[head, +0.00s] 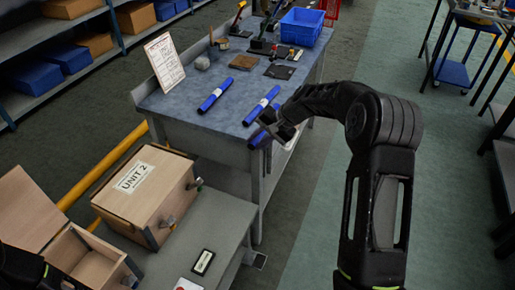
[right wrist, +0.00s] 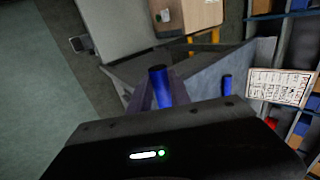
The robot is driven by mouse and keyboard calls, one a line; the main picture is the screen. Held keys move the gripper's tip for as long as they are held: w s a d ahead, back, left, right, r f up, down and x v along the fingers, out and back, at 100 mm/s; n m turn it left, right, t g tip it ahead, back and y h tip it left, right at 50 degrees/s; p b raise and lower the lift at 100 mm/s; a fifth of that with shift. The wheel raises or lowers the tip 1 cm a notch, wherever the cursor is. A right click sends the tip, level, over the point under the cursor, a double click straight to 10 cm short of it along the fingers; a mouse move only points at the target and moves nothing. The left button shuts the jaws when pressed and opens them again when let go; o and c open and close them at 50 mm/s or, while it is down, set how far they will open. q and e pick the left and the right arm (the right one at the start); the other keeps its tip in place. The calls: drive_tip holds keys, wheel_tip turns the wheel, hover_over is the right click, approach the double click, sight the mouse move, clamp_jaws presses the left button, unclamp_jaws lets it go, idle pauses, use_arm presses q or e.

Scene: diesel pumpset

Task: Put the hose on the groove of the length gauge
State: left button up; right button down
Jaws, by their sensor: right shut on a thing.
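My right gripper (head: 273,128) is shut on a blue hose (head: 257,139) at the front right edge of the workbench. The fingers hide part of this hose; its end also shows in the right wrist view (right wrist: 159,82). A second blue hose with a white label (head: 263,103) lies just behind it on the bench. A third blue hose with a white label (head: 217,93) lies to the left. I cannot make out the length gauge or its groove for certain. Only a dark part of my left arm shows at the lower left; its gripper is out of view.
The grey-blue workbench (head: 185,106) bears a blue crate (head: 300,26), a brown block (head: 243,62), small tools and a standing printed sheet (head: 164,61). A wooden box marked UNIT 2 (head: 146,187) stands on a lower table in front. Green floor lies open at right.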

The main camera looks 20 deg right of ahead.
wheel_tip(320, 180, down, 4)
drive_tip(key=shift+r, duration=0.15)
drive_tip(key=c, duration=1.2)
unclamp_jaws()
